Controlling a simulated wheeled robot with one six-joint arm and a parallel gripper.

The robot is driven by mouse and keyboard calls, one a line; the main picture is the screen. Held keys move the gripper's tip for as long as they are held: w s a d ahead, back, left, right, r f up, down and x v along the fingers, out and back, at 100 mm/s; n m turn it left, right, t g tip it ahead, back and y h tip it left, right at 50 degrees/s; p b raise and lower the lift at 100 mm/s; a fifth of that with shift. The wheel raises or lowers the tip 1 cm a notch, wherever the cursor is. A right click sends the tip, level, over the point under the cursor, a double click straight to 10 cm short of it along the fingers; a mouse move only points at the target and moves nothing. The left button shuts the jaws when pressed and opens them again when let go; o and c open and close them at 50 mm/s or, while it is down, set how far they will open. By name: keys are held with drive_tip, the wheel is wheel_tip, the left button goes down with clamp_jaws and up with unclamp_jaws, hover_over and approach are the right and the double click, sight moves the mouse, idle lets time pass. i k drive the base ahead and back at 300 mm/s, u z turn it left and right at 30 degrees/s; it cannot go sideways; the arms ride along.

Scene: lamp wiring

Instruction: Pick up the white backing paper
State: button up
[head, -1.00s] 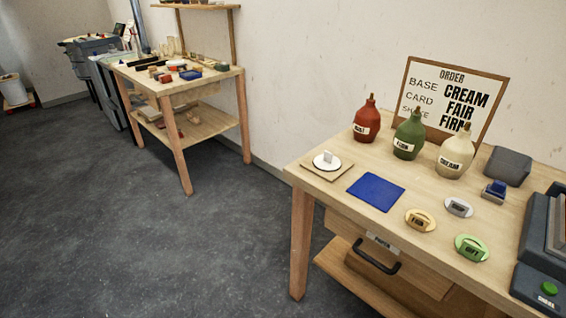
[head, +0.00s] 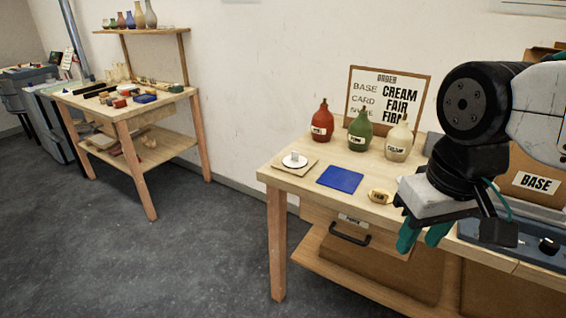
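I cannot pick out a sheet that is clearly the white backing paper. A white round piece (head: 295,160) with a small upright pale block lies on a square wooden board at the near table's left corner. My gripper (head: 424,238) hangs at the right, in front of the table's front edge, with teal fingers pointing down. The fingers stand apart and I see nothing between them. My arm hides part of the tabletop behind it.
A drawer handle (head: 350,236) sits below. Floor at left is clear.

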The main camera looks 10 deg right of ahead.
sight(295, 160)
drive_tip(key=k, duration=0.6)
drive_tip(key=u, duration=0.55)
drive_tip(key=i, duration=0.7)
drive_tip(key=u, duration=0.65)
drive_tip(key=i, duration=0.7)
drive_tip(key=z, duration=0.5)
drive_tip(key=i, duration=0.85)
drive_tip(key=z, duration=0.5)
